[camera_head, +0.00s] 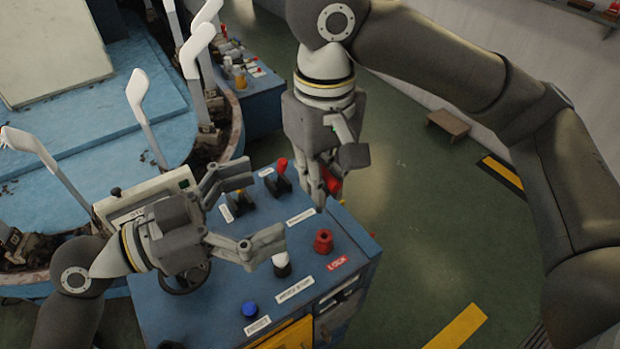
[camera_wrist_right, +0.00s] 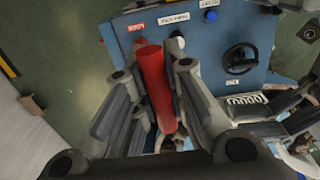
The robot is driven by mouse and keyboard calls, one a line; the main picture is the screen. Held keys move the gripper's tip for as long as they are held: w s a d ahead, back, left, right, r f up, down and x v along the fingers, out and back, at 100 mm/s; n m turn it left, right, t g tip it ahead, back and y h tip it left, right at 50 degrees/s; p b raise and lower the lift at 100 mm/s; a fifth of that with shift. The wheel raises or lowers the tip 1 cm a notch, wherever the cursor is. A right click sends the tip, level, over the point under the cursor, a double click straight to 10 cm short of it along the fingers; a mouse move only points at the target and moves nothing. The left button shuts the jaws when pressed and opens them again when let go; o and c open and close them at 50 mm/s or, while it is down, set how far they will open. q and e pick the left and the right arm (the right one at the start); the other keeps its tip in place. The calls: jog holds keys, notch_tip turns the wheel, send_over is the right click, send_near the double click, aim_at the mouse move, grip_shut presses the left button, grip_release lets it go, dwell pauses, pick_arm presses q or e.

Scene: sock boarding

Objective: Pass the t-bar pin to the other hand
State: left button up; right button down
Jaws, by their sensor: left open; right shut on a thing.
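The t-bar pin shows as a red bar (camera_wrist_right: 155,85) between the fingers of my right gripper (camera_wrist_right: 153,75) in the right wrist view. In the head view only a small red part of the pin (camera_head: 332,182) shows below my right gripper (camera_head: 325,188), which is shut on it above the right side of the blue console. My left gripper (camera_head: 262,207) is open and empty over the console, its fingers pointing right toward the right gripper. The left gripper's fingers also show at the right of the wrist view (camera_wrist_right: 275,108). A gap separates it from the pin.
The blue console (camera_head: 190,315) carries a red knob (camera_head: 323,241), a white-topped knob (camera_head: 281,264), a blue button (camera_head: 250,309) and a red-handled lever (camera_head: 281,167). White sock boards (camera_head: 141,100) stand on the round machine at left. Green floor is open at right.

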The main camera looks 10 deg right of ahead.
pick_arm(q)
jog(key=x, duration=0.9)
jog(key=shift+a, duration=0.1)
jog(key=c, duration=0.9)
jog(key=shift+c, duration=0.8)
pick_arm(e)
jog(key=c, duration=1.4)
grip_release()
